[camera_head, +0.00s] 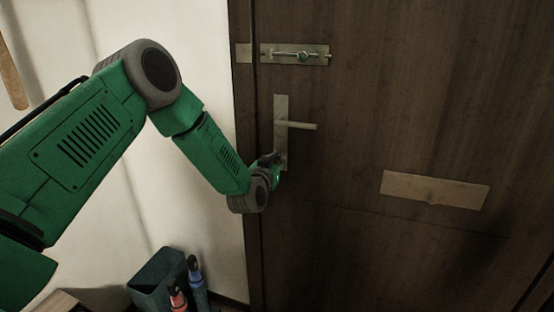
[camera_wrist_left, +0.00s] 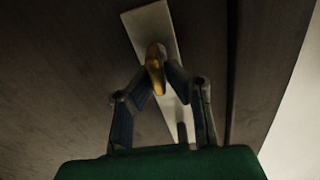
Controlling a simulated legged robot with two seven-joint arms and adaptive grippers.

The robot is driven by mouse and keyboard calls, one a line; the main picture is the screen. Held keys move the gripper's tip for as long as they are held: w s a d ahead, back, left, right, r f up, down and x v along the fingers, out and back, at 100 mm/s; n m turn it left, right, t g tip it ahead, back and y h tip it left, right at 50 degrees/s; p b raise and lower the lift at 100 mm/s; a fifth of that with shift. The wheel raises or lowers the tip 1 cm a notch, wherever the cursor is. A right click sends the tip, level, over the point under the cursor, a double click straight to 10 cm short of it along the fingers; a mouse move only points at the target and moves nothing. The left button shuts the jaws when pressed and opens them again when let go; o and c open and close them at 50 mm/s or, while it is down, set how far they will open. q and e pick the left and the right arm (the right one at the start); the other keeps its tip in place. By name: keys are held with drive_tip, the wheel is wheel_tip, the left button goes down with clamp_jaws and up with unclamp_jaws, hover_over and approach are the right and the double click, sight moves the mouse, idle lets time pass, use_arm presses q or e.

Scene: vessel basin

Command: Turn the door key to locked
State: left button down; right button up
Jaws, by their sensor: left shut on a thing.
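The dark wooden door (camera_head: 350,110) fills the right of the head view. Its metal handle plate (camera_head: 281,108) carries a lever handle (camera_head: 303,126) that points right and looks level. My left gripper (camera_head: 277,163) is at the lower end of this plate. In the left wrist view the plate (camera_wrist_left: 150,25) runs behind the fingers, and my left gripper (camera_wrist_left: 160,75) is shut on a small brass-coloured key (camera_wrist_left: 156,75). The fingers hide part of the key and the keyhole, so I cannot tell the key's exact angle. My right gripper is not in view.
A sliding bolt (camera_head: 303,55) sits above the handle, and a letter plate (camera_head: 434,189) is at the right. A dark bin (camera_head: 158,280) and bottles (camera_head: 196,280) stand on the floor by the pale wall (camera_head: 200,230). The space in front of the door is clear.

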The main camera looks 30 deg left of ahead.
use_arm(q)
drive_tip(key=shift+d+f+m+b, duration=0.2)
drive_tip(key=shift+f+m+b, duration=0.2)
drive_tip(key=shift+m, duration=2.45)
drive_tip(key=shift+d+f+m+b, duration=0.3)
drive_tip(key=shift+m+b, duration=0.15)
drive_tip(key=shift+m, duration=2.35)
drive_tip(key=shift+d+f+m+b, duration=0.15)
drive_tip(key=shift+f+m+b, duration=0.25)
drive_tip(key=shift+m, duration=2.45)
drive_tip(key=c, duration=1.6)
unclamp_jaws()
drive_tip(key=shift+c, duration=0.2)
drive_tip(key=shift+w+r, duration=0.1)
drive_tip(key=shift+r, duration=0.15)
